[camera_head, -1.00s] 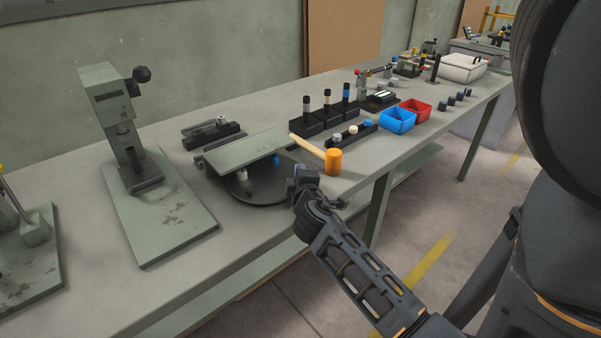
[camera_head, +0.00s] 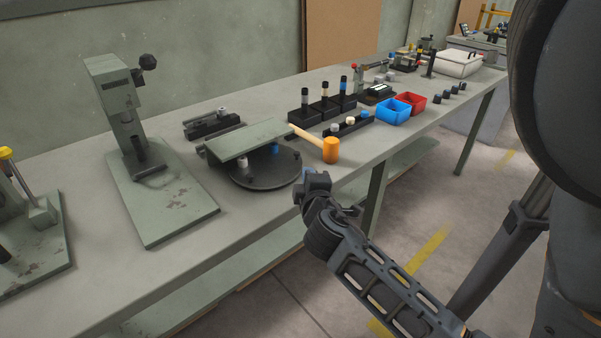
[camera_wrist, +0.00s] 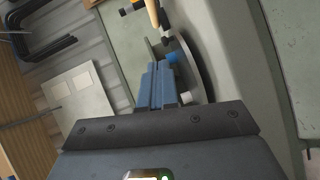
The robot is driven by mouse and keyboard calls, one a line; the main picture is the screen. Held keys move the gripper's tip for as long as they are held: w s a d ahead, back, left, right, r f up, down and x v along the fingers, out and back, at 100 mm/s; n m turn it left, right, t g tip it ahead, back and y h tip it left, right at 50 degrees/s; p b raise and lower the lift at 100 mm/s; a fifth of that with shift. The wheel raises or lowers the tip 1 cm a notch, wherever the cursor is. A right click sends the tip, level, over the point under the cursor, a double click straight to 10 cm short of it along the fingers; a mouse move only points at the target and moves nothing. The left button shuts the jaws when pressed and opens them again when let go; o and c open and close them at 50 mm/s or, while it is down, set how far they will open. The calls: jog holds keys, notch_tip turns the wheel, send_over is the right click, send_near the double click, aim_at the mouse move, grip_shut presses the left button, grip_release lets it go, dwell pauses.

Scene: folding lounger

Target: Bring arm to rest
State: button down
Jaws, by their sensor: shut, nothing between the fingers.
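My gripper (camera_head: 316,182) is shut and empty beside the front edge of the workbench (camera_head: 390,150), near the round dark turntable. In the wrist view its shut fingers (camera_wrist: 160,85) show as a blue-grey block. My arm reaches up to it from the lower right in the head view. The dark turntable (camera_head: 262,180) lies on the bench behind the gripper. A flat green-grey plate (camera_head: 247,139) sits above the turntable, with white and blue pegs under it. A mallet with an orange head (camera_head: 330,150) lies to the right of the turntable.
A green press (camera_head: 125,120) stands at the left on its base plate. Blue (camera_head: 394,111) and red (camera_head: 411,103) bins and several dark posts stand farther right. A white box (camera_head: 459,63) is at the far end. The floor in front of the bench is free.

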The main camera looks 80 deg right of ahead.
jog(key=shift+s+a+r, duration=0.25)
jog(key=shift+s+a, duration=0.65)
jog(key=shift+a, duration=0.2)
jog(key=w+a+f+n+t+y, duration=0.15)
jog(key=a+t+y, duration=0.3)
jog(key=a, duration=0.65)
jog(key=a+f+n+t+y, duration=0.1)
jog(key=a+f+t+y, duration=0.3)
jog(key=a, duration=0.7)
jog(key=s+a+r+m+y, duration=0.2)
jog(key=s+a+r+y, duration=0.1)
jog(key=a, duration=0.3)
jog(key=s+a+r+m+t+y, duration=0.1)
jog(key=s+a+r+m+y, duration=0.1)
jog(key=s+a+r+y, duration=0.2)
jog(key=s+a+r, duration=0.1)
jog(key=a+r, duration=0.1)
jog(key=a, duration=0.1)
jog(key=shift+r, duration=0.15)
